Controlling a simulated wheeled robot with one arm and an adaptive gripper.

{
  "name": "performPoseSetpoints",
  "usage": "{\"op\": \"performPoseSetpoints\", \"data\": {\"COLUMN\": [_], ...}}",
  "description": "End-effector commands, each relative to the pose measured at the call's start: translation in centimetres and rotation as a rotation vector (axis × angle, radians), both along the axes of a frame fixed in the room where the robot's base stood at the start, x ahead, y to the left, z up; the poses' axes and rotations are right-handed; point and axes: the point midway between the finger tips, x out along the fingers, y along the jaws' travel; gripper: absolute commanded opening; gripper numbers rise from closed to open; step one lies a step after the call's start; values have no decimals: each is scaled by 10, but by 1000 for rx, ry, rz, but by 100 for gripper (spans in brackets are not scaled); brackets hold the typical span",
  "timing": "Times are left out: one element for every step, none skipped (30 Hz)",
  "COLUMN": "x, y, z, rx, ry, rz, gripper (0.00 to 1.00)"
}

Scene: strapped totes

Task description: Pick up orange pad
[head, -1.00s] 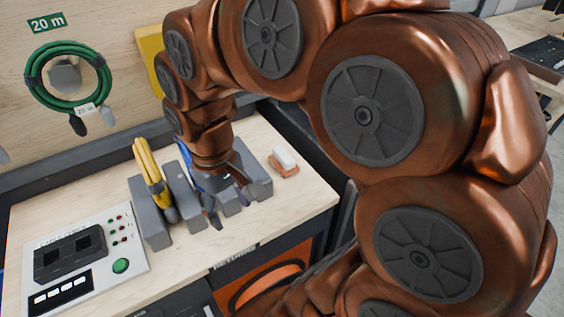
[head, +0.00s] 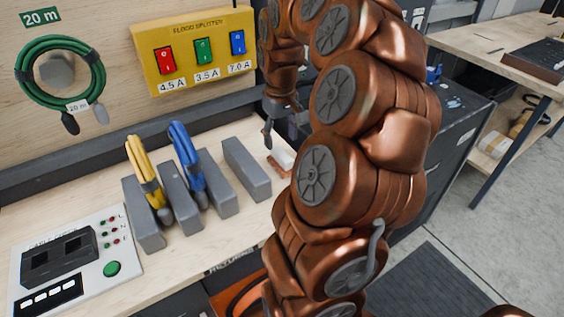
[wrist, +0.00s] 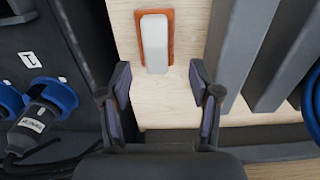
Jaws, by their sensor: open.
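The orange pad (head: 274,166) lies on the wooden bench top, with a white block on its upper side, and is partly hidden by my arm in the head view. In the wrist view the orange pad (wrist: 142,42) shows as an orange edge around the white block (wrist: 157,45), just beyond the fingertips and roughly centred between them. My gripper (head: 282,130) is above the bench close to the pad. In the wrist view my gripper (wrist: 160,82) is open, with bare wood between its fingers.
Grey upright dividers (head: 246,170) stand left of the pad, with a blue cable (head: 187,160) and a yellow cable (head: 144,175) among them. A control panel (head: 68,258) lies at front left. In the wrist view, blue connectors (wrist: 40,115) sit beside a dark edge at left.

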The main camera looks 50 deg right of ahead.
Motion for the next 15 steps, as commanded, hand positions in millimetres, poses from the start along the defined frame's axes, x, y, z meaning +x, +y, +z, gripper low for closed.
{"op": "performPoseSetpoints", "data": {"x": [-1,-1,-1,-1,-1,0,0,0,-1,-1,-1,-2,-2,-2,-2], "y": [1,1,1,1,1,0,0,-1,-1,-2,-2,-2,-3,-4,-6], "z": [-4,-7,-10,-12,-14,-15,-17,-18,-20,-23,-26,-30,-34,-38,-43], "rx": [2,3,3,3,3,3,3,2,3,3,4,6,7,6,5], "ry": [4,3,3,3,2,1,1,0,1,2,4,6,7,6,4], "rz": [0,0,0,0,0,0,0,0,0,0,0,1,1,1,1], "gripper": [62,62,62,62,62,62,62,62,62,62,62,62,62,62,62]}}
